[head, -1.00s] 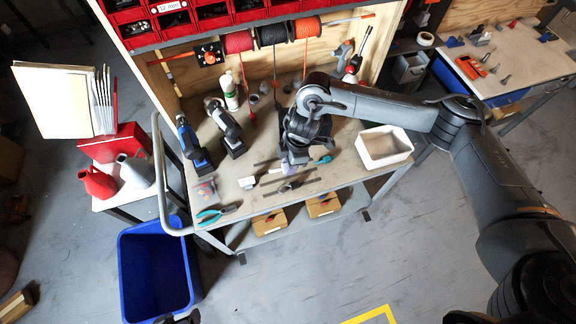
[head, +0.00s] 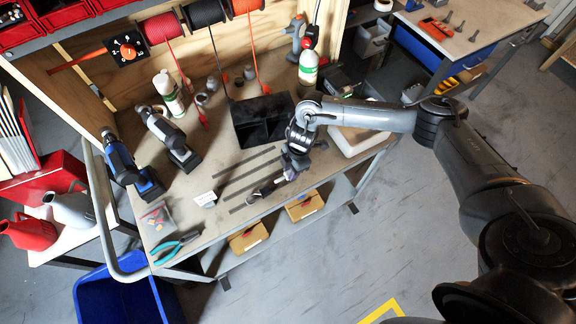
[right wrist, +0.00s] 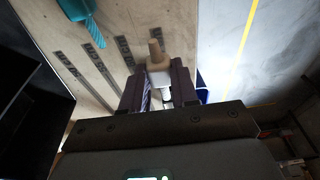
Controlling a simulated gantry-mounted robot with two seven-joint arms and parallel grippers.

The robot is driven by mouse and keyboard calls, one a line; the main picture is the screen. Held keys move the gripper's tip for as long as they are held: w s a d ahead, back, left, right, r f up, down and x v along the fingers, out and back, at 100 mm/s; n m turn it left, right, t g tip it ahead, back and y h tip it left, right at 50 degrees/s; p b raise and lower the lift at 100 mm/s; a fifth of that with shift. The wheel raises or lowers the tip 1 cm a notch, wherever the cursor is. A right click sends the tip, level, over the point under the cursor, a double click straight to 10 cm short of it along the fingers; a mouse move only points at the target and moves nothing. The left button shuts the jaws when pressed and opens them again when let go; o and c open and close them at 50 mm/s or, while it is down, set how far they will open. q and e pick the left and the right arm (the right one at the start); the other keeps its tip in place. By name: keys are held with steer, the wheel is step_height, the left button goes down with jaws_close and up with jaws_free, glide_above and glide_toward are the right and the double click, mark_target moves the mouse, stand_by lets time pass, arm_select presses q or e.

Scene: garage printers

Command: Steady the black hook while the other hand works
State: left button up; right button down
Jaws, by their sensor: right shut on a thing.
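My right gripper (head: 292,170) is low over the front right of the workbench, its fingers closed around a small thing. In the right wrist view, this pale piece with a tan end (right wrist: 156,62) shows between the two dark fingers (right wrist: 158,88). A bluish twisted strip (right wrist: 145,97) lies along the left finger. A slim dark piece (head: 264,190) lies by the fingertips in the head view; I cannot tell whether it is the black hook or whether it is held. I cannot make out a black hook for certain elsewhere. My left gripper is not in view.
The workbench (head: 224,160) has dark labelled strips in its middle. A black bin (head: 262,119) stands behind my gripper and a white bin (head: 352,142) is partly hidden by my arm. Pliers (head: 176,247), a parts bag (head: 158,217) and power drills (head: 166,136) are at left.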

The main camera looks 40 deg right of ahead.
stand_by(0.5)
steer(key=shift+p, duration=0.3)
steer(key=shift+f+b, duration=0.6)
steer(key=shift+f, duration=0.55)
steer(key=shift+f+b, duration=0.3)
steer(key=shift+f, duration=0.4)
